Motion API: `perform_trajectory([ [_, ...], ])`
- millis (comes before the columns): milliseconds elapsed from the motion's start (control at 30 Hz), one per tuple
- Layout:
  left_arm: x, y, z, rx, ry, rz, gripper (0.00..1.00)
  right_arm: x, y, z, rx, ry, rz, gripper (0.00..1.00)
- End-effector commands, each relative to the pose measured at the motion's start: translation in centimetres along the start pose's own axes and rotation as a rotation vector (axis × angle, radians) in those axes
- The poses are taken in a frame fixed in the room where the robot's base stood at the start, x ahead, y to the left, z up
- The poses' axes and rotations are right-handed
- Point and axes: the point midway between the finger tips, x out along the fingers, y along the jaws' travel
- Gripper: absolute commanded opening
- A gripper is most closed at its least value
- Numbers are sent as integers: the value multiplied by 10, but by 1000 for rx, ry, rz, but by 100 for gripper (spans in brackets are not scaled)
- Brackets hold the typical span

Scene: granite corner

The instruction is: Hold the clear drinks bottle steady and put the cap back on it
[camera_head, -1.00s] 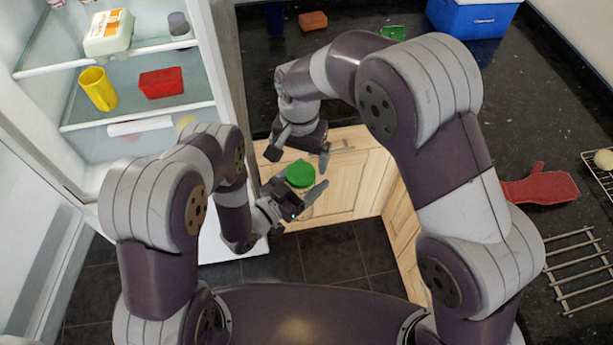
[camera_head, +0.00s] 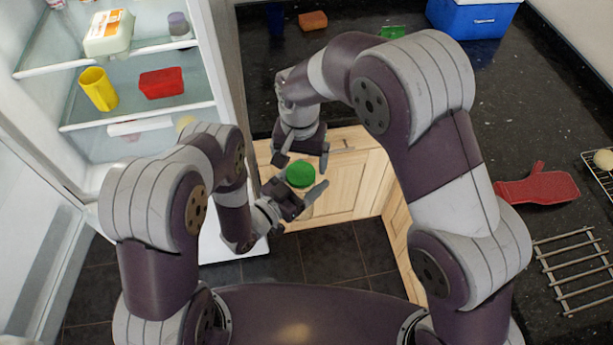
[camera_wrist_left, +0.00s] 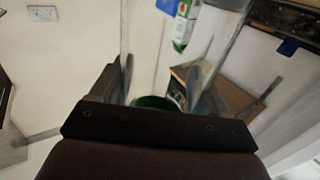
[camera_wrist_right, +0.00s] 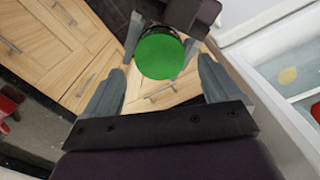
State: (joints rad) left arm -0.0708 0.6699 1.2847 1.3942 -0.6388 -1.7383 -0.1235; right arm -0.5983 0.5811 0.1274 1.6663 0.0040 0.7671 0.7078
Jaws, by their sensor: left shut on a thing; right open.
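The green cap (camera_head: 300,174) shows from above in the head view, at the top of the clear bottle (camera_head: 308,212), whose body is faint and mostly hidden. I cannot tell whether the cap is seated tightly. My left gripper (camera_head: 303,197) is shut on the bottle, just below the cap. In the left wrist view, part of the green cap (camera_wrist_left: 155,103) shows between the fingers. My right gripper (camera_head: 303,162) is open, above the cap. In the right wrist view, the cap (camera_wrist_right: 160,55) lies beyond and between its spread fingers, apart from them.
The open fridge (camera_head: 140,120) stands at left, with a yellow cup (camera_head: 98,89) and a red container (camera_head: 161,83) on a shelf. The dark counter (camera_head: 530,120) holds a red mitt (camera_head: 538,187), a wire rack (camera_head: 575,265) and a blue cooler (camera_head: 473,17). A wooden cabinet (camera_head: 340,195) stands behind the grippers.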

Motion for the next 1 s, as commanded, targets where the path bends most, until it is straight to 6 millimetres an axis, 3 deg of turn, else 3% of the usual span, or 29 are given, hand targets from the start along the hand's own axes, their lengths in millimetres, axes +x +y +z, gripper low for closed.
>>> perform_trajectory([
  [233,0,0,-1,1,2,0,0,29,0,0,0,-1,1,90],
  [567,0,0,-1,1,2,0,0,34,0,0,0,0,0,90],
  [600,0,0,-1,1,2,0,0,34,0,0,0,0,0,87],
  [767,0,0,-1,1,2,0,0,34,0,0,0,0,0,35],
  [1000,0,0,-1,1,2,0,0,33,0,0,7,1,-1,32],
])
